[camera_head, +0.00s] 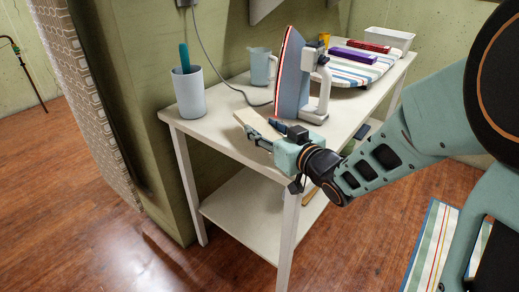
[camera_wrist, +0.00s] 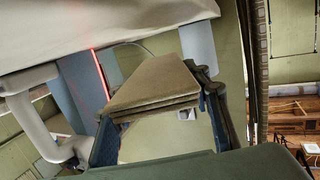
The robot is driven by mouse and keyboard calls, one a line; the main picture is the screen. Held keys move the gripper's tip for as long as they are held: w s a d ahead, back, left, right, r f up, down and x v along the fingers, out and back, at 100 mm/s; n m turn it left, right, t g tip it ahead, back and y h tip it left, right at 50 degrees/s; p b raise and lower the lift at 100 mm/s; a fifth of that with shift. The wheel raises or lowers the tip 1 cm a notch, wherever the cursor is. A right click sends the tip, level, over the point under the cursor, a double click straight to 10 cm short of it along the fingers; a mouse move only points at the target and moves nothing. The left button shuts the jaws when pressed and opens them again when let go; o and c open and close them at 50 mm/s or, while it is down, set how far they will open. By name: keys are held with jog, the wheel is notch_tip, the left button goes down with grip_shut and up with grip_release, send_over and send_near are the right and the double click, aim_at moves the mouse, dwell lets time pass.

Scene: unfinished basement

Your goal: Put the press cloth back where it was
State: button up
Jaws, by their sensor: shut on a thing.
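The press cloth (camera_head: 245,120) is a folded beige cloth above the front edge of the white table (camera_head: 222,128). In the wrist view the cloth (camera_wrist: 155,82) shows its stacked folds between my two fingers. My gripper (camera_head: 262,130) is shut on it, just in front of the upright iron (camera_head: 292,75). The wrist view looks turned over, with the tabletop (camera_wrist: 100,25) along its top. I cannot tell whether the cloth touches the tabletop. The gripper hides part of the cloth in the head view.
A grey cup (camera_head: 189,95) with a teal item stands at the left. A jug (camera_head: 262,67) is behind the iron. A striped pad (camera_head: 345,72) carries a purple box (camera_head: 352,56) and a red box (camera_head: 367,46). The tabletop between cup and iron is mostly clear, with a cord.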

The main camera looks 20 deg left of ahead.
aim_at(260, 149)
jog(key=shift+a+f, duration=0.35)
jog(key=shift+f, duration=0.05)
jog(key=shift+s+a+f+b, duration=0.15)
jog(key=shift+f+b, duration=0.25)
jog(key=shift+f, duration=0.5)
jog(key=shift+w+a+f+b, duration=0.1)
jog(key=shift+f+b, duration=0.3)
jog(key=shift+f, duration=0.45)
jog(key=shift+f+b, duration=0.25)
jog(key=shift+b, duration=0.05)
jog(key=o, duration=1)
jog(key=shift+r, duration=0.1)
jog(key=shift+r, duration=0.1)
